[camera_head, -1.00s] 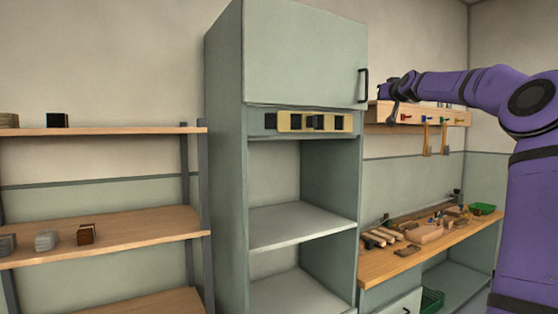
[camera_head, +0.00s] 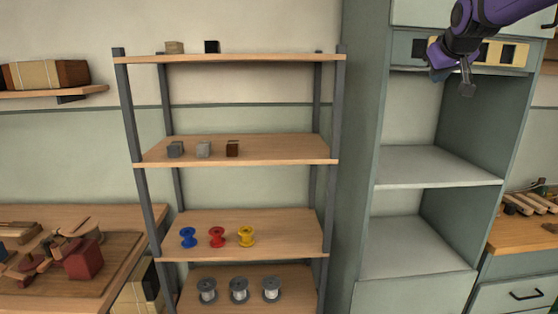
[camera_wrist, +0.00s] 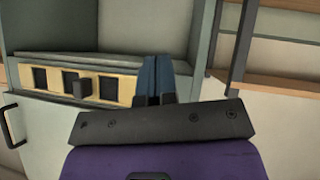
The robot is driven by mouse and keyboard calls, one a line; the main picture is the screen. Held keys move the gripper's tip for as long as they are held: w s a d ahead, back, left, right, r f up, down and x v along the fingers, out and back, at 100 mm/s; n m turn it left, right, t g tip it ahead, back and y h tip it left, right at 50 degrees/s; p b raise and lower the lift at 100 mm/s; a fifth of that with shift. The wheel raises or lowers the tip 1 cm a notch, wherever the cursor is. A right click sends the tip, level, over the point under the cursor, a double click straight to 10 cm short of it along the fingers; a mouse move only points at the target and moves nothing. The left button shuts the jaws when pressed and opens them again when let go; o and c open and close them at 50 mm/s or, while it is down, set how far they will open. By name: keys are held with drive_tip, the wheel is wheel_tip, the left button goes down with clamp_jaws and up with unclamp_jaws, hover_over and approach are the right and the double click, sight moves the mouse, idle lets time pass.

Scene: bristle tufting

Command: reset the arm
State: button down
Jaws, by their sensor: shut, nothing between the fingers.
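My gripper (camera_head: 466,84) hangs at the upper right of the head view, in front of the green cabinet (camera_head: 362,180), at the height of its panel strip. It points down and its fingers are shut with nothing between them. In the wrist view the two dark blue fingers of my gripper (camera_wrist: 164,78) are side by side. The cream panel (camera_wrist: 113,88) with dark square openings and a dark block on it lies to their left, apart from them. My purple arm enters from the top right of the head view.
A wooden shelf rack (camera_head: 235,148) stands left of the cabinet, holding small blocks, coloured spools (camera_head: 217,237) and grey spools (camera_head: 239,290). A workbench (camera_head: 110,270) is at lower left. Another bench (camera_head: 520,235) is at right. The cabinet's open compartments look empty.

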drive_tip(key=s+a+f+g, duration=0.1)
drive_tip(key=s+a+f, duration=0.3)
drive_tip(key=s, duration=0.5)
drive_tip(key=s+a+f+g, duration=0.2)
drive_tip(key=s+a, duration=0.3)
drive_tip(key=s, duration=0.5)
drive_tip(key=s+f, duration=0.3)
drive_tip(key=s, duration=0.3)
drive_tip(key=s+f+m+g+y, duration=0.1)
drive_tip(key=s+f, duration=0.3)
drive_tip(key=s, duration=0.3)
drive_tip(key=s+f+g+y, duration=0.1)
drive_tip(key=s+f, duration=0.2)
drive_tip(key=s, duration=0.3)
drive_tip(key=shift+s+a+f, duration=0.35)
drive_tip(key=shift+s+a, duration=0.05)
drive_tip(key=shift+w+r, duration=0.1)
